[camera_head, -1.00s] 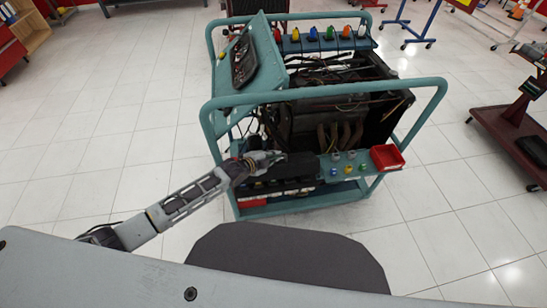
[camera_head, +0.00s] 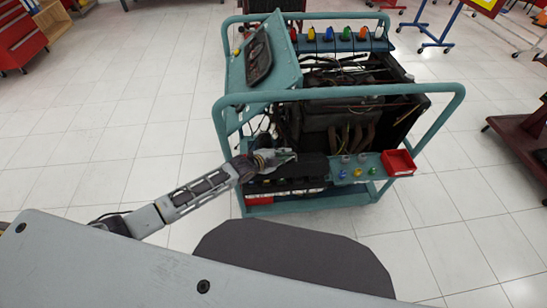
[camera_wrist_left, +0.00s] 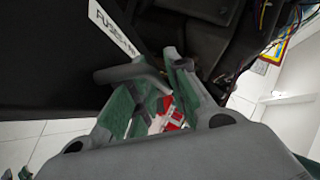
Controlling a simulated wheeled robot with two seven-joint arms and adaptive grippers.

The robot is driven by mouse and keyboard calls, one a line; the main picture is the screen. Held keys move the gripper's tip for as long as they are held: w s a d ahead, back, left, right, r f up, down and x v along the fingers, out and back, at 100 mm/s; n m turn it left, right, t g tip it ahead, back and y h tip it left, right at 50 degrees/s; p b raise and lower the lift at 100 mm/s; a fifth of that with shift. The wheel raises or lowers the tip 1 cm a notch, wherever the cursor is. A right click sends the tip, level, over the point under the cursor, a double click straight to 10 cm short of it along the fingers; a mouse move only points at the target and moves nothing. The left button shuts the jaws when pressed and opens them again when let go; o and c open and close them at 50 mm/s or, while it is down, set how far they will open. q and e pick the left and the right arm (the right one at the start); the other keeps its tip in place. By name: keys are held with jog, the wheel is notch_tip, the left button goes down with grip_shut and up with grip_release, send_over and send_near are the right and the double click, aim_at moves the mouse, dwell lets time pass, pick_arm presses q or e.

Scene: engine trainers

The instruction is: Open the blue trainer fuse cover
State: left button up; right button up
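The blue-green trainer frame (camera_head: 340,97) carries an engine. A black box (camera_head: 303,167), apparently the fuse box, sits on its near lower side. In the left wrist view a black panel (camera_wrist_left: 50,65) fills the upper left, with a white label (camera_wrist_left: 113,30) reading "FUSES". My left gripper (camera_head: 287,156) is at the left end of the black box. In the wrist view its green-padded fingers (camera_wrist_left: 150,78) stand apart. A dark grey bar (camera_wrist_left: 125,72) crosses at the left finger; I cannot tell whether it is gripped. The cover looks closed. My right gripper is out of view.
A red tray (camera_head: 399,163) and small coloured knobs (camera_head: 358,173) sit right of the black box. A tilted instrument panel (camera_head: 262,60) rises at the left. Red and white parts (camera_wrist_left: 170,115) show between the fingers. The floor left of the trainer is clear.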

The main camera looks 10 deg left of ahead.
pick_arm(q)
jog(key=v, duration=1.1)
jog(key=shift+s+a+r, duration=0.2)
jog(key=shift+s+r, duration=0.05)
dwell(0.6)
